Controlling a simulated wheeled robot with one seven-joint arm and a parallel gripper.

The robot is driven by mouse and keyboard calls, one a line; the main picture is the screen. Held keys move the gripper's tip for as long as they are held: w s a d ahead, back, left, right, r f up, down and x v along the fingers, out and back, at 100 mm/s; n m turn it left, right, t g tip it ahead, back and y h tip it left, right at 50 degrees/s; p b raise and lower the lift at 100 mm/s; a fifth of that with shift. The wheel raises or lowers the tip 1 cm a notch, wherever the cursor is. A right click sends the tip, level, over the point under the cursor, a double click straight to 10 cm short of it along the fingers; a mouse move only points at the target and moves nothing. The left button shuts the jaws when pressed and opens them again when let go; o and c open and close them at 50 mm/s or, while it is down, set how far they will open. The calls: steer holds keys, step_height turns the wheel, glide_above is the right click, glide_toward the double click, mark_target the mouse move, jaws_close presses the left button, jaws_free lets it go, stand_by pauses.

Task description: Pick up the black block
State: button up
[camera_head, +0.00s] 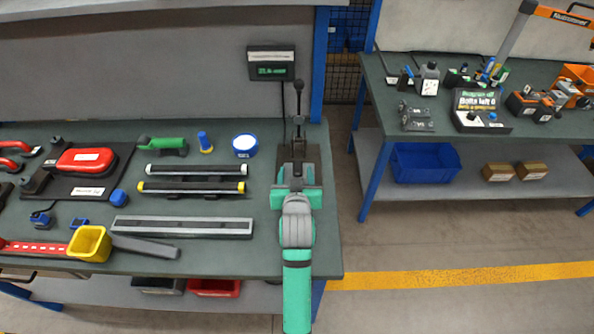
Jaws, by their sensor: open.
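My green and grey arm reaches up from the bottom of the head view over the right end of the left workbench (225,265). My gripper (298,125) is at its far end, seen from behind and above. A dark block-like piece (314,155) shows partly from behind my gripper; whether it is the black block, and whether the gripper touches it, I cannot tell. The gripper is open, and its fingers are mostly hidden by its own body. Nothing is clearly seen held in it.
Black-and-yellow bars (192,187), a grey rail (183,227), a yellow bin (89,243), a white-and-blue round container (245,145) and a green-handled tool (163,145) lie left of my arm. A blue post (320,65) stands behind. Floor separates the second bench (440,145).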

mark_target(298, 171)
steer(key=shift+d+x, duration=0.15)
steer(key=shift+x, duration=0.75)
steer(key=shift+d+x, duration=0.15)
steer(key=shift+x, duration=0.75)
steer(key=c, duration=1.3)
steer(key=shift+r, duration=0.1)
jaws_close()
